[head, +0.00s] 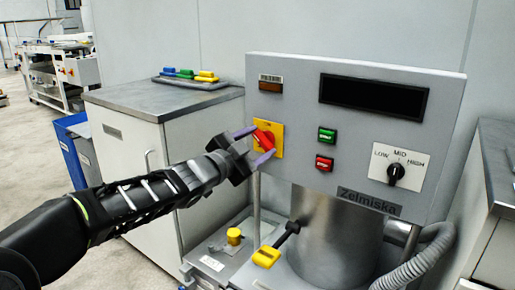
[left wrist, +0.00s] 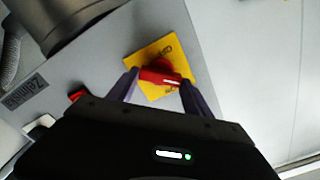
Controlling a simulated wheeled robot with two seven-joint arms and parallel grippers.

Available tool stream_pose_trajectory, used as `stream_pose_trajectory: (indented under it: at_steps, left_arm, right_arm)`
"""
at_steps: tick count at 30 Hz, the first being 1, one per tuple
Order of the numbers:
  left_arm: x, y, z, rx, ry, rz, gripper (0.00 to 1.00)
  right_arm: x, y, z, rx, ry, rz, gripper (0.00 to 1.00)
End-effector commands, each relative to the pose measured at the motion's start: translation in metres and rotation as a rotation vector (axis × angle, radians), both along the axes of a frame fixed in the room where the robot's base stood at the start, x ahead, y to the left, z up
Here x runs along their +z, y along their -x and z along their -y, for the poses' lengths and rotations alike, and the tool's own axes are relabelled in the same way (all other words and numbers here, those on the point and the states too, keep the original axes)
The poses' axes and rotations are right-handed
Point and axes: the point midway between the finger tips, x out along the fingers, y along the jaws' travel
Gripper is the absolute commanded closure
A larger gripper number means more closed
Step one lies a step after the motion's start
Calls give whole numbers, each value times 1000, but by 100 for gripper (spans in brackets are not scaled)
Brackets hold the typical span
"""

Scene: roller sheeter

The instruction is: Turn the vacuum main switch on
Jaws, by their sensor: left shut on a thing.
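The main switch is a red rotary handle (head: 264,138) on a yellow square plate (head: 276,130), at the left side of the grey control panel (head: 300,100). In the head view the red handle is tilted. My left gripper (head: 255,146) is at the switch, with its fingers on either side of the handle. In the left wrist view the red handle (left wrist: 160,77) sits between the two fingertips, in front of the yellow plate (left wrist: 150,57), and the gripper is shut on it. Part of the plate's lettering is hidden. My right gripper is not in view.
The panel also holds a green button (head: 327,135), a red button (head: 324,163), a LOW-MID-HIGH knob (head: 396,173) and a dark display (head: 373,97). Below stand a metal cylinder (head: 330,235) and a yellow-handled lever (head: 267,257). A cabinet (head: 130,130) stands left.

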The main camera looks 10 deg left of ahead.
Motion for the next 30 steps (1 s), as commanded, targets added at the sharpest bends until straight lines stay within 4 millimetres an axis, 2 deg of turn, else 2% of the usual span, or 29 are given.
stream_pose_trajectory:
  at_steps: [18,30]
  left_arm:
    - [-5,0,1,0,-542,214,82]
    - [-5,1,2,-1,-777,308,82]
  right_arm:
    - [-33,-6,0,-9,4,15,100]
    - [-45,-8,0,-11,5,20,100]
